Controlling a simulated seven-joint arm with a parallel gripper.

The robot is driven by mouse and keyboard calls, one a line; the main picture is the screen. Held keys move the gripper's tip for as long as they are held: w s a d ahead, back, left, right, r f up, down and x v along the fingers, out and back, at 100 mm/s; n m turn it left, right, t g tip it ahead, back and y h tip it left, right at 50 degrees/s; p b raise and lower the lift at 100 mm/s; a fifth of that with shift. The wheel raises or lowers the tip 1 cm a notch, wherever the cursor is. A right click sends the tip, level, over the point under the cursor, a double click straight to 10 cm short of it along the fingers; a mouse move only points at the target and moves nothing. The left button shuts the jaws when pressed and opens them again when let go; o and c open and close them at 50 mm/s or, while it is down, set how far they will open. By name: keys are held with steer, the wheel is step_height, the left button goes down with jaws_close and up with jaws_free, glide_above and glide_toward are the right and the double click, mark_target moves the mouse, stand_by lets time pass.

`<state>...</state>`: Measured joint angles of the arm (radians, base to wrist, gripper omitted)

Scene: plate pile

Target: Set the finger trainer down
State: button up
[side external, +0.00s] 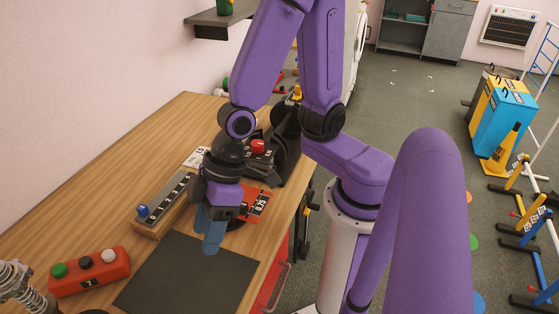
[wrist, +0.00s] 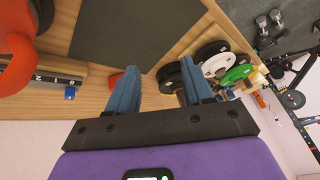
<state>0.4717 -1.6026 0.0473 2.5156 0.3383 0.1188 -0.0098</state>
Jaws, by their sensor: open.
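An orange-red piece, likely the same block (wrist: 118,78), shows partly hidden behind the left finger in the wrist view.
A grey scale strip with a blue knob (side external: 143,211) lies behind the red block. A red "0.25" piece (side external: 260,204) and a black device with a red dome (side external: 258,147) stand behind the gripper. Weight plates (wrist: 235,74) show in the wrist view. The mat is bare.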

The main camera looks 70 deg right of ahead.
steer(key=shift+o, duration=0.9)
steer(key=s+d+r+n+h, duration=0.1)
steer(key=s+d+r+h, duration=0.1)
steer(key=d, duration=0.5)
steer(key=s+d+r+n+g+h, duration=0.1)
steer(key=s+d+r+n+h, duration=0.1)
steer(key=s+d, duration=0.3)
steer(key=d, duration=0.3)
steer(key=shift+s+d+r+g, duration=0.15)
steer(key=shift+r+g, duration=0.15)
steer(key=shift+r, duration=0.1)
steer(key=o, duration=0.6)
steer(key=shift+s+d+r+h, duration=0.1)
steer(key=shift+d+h, duration=0.2)
steer(key=shift+d, duration=0.05)
steer(key=m, duration=0.3)
glide_above(82, 262)
steer(key=f, duration=1.2)
steer(key=shift+d+f, duration=0.25)
steer(key=shift+f, duration=0.1)
steer(key=shift+a+f, duration=0.2)
steer(key=shift+f, duration=2.75)
